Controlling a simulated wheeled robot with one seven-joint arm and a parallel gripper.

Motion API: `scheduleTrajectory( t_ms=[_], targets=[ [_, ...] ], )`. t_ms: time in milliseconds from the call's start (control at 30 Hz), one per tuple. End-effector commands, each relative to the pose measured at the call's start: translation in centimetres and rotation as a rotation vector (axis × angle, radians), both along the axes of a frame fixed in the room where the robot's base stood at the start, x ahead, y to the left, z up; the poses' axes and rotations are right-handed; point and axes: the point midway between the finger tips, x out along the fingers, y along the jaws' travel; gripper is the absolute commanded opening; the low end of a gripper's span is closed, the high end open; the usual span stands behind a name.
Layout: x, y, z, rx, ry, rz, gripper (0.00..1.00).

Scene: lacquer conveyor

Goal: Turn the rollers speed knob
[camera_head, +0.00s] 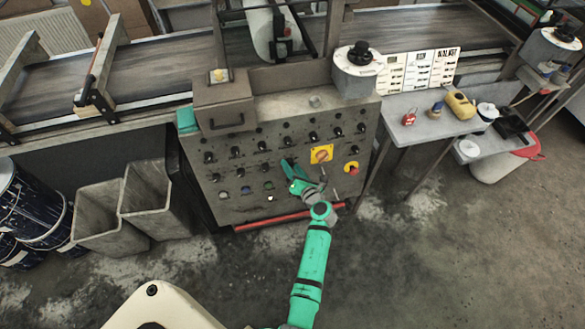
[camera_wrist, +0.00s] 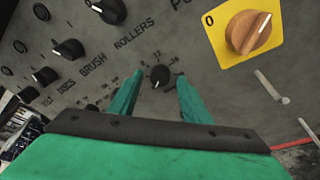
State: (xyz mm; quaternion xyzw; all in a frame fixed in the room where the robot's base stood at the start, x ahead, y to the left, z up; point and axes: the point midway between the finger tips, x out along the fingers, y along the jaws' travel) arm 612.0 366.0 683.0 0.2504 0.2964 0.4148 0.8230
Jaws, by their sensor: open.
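A small black dial knob (camera_wrist: 160,76) with a white pointer and printed numbers sits on the grey panel, just below the word ROLLERS in the wrist view. My gripper (camera_wrist: 161,78) is open, its green fingers on either side of this knob. Whether they touch it cannot be told. In the head view my gripper (camera_head: 291,176) is at the front of the control panel (camera_head: 280,115) and hides part of it, including the small knob.
A rotary switch (camera_wrist: 250,32) on a yellow plate is to the right of my fingers. Other black knobs (camera_wrist: 70,48) stand to the left. A side table (camera_head: 425,125) with small items is right of the panel, and grey bins (camera_head: 148,200) are left. Open floor lies in front.

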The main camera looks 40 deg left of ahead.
Motion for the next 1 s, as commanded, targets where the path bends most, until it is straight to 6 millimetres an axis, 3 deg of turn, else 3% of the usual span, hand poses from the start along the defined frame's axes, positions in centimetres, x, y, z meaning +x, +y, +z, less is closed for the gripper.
scheduleTrajectory(
  t_ms=[167, 600, 1000],
  targets=[
    [-0.8, -1.5, 0.4, 0.001, 0.001, -0.003, 0.44],
    [-4.4, -7.8, 2.5, 0.0, 0.0, -0.003, 0.44],
    [-5.1, -9.0, 3.0, 0.0, 0.0, -0.001, 0.44]
  ],
)
